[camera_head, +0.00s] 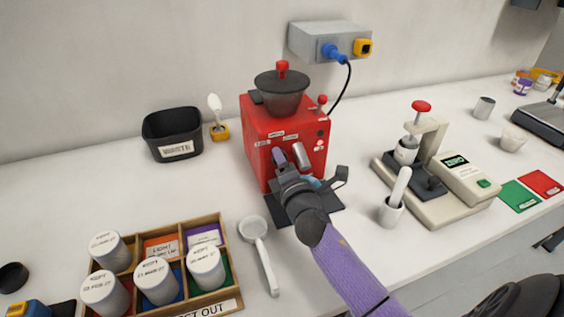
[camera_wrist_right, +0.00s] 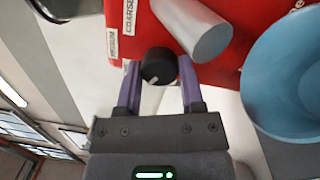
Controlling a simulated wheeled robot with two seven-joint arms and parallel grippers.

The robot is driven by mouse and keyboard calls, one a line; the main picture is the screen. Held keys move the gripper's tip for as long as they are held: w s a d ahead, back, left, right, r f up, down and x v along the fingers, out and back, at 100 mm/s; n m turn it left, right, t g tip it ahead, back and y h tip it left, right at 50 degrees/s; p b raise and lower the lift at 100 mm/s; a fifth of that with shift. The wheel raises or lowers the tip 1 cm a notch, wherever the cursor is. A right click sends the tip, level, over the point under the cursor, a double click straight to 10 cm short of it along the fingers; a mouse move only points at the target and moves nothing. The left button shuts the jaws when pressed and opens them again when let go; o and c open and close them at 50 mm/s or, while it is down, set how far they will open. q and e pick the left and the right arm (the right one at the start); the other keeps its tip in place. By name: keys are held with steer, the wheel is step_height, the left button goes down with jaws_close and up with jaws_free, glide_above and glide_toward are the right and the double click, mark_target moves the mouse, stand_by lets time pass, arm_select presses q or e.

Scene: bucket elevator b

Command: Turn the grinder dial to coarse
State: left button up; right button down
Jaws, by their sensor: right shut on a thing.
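The red grinder (camera_head: 262,125) stands against the back wall with a dark hopper on top. In the right wrist view its black dial (camera_wrist_right: 158,66) sits on the red front (camera_wrist_right: 245,25), with a pale mark on its face. White labels lie beside the dial; one reads COARSE (camera_wrist_right: 130,15). My right gripper (camera_wrist_right: 160,84) has its purple fingers on both sides of the dial and is shut on it. In the head view the right gripper (camera_head: 284,163) reaches the grinder's front and hides the dial. My left gripper is not in view.
A metal spout (camera_wrist_right: 200,30) and a light blue cup (camera_wrist_right: 290,85) are close to the right gripper's fingers. A wooden sorting tray (camera_head: 228,240) with white canisters and a white scoop (camera_head: 254,232) lie in front. A tamping press (camera_head: 437,140) stands to the right.

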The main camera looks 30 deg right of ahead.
steer(key=shift+f+m, duration=0.1)
steer(key=shift+m, duration=0.5)
steer(key=shift+c, duration=1)
jaws_free()
steer(key=v, duration=1)
